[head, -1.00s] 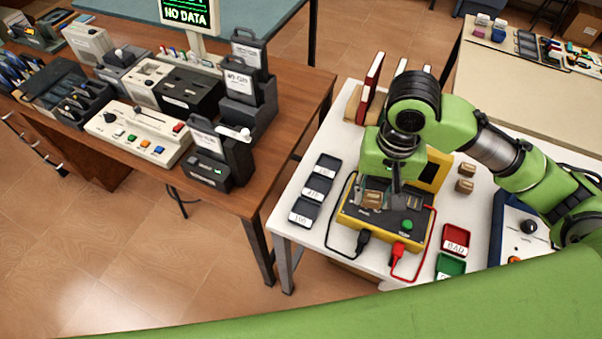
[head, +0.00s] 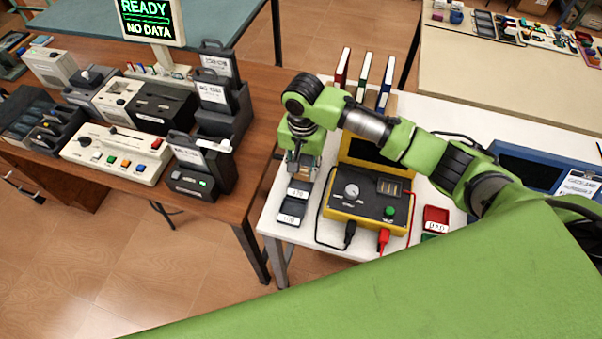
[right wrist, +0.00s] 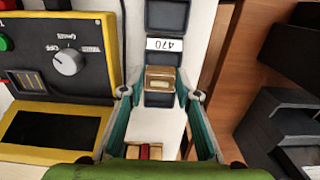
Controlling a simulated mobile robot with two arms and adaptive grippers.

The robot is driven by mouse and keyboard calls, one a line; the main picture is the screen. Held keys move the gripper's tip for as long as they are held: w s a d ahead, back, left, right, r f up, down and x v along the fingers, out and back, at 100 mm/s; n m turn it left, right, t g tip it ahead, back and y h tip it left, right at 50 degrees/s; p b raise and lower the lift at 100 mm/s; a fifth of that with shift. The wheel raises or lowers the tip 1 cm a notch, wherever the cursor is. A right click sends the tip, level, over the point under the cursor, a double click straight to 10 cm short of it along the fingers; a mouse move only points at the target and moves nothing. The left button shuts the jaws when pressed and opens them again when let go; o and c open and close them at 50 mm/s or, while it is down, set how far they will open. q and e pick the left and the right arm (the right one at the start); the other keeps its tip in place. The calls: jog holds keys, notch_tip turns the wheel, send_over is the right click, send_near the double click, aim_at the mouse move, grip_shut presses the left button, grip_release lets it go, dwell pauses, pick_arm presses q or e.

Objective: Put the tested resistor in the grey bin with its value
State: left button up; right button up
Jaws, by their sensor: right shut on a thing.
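The resistor, a small tan-brown block (right wrist: 160,80), is between the fingertips of my right gripper (head: 302,166) (right wrist: 160,94), which is shut on it. In the head view my gripper is over the far end of a row of small grey bins. The middle bin's white label reads 470 (right wrist: 165,44); that bin also shows in the head view (head: 297,198). A nearer grey bin (head: 292,211) has a label too small to read surely. The far bin is mostly hidden by my gripper and the block. My left gripper is not in view.
The yellow-black tester (head: 362,211) with black and red leads stands right of the bins. A red tray (head: 436,216) is further right. Books (head: 363,76) stand behind. A brown bench (head: 230,208) with instruments is left, across a gap.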

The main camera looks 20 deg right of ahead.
aim_at(301, 178)
jog(key=shift+w+a+f, duration=0.1)
jog(key=shift+w+f, duration=0.1)
jog(key=shift+f, duration=1.7)
jog(key=shift+f+p, duration=0.3)
jog(key=shift+f, duration=0.3)
jog(key=o, duration=1.1)
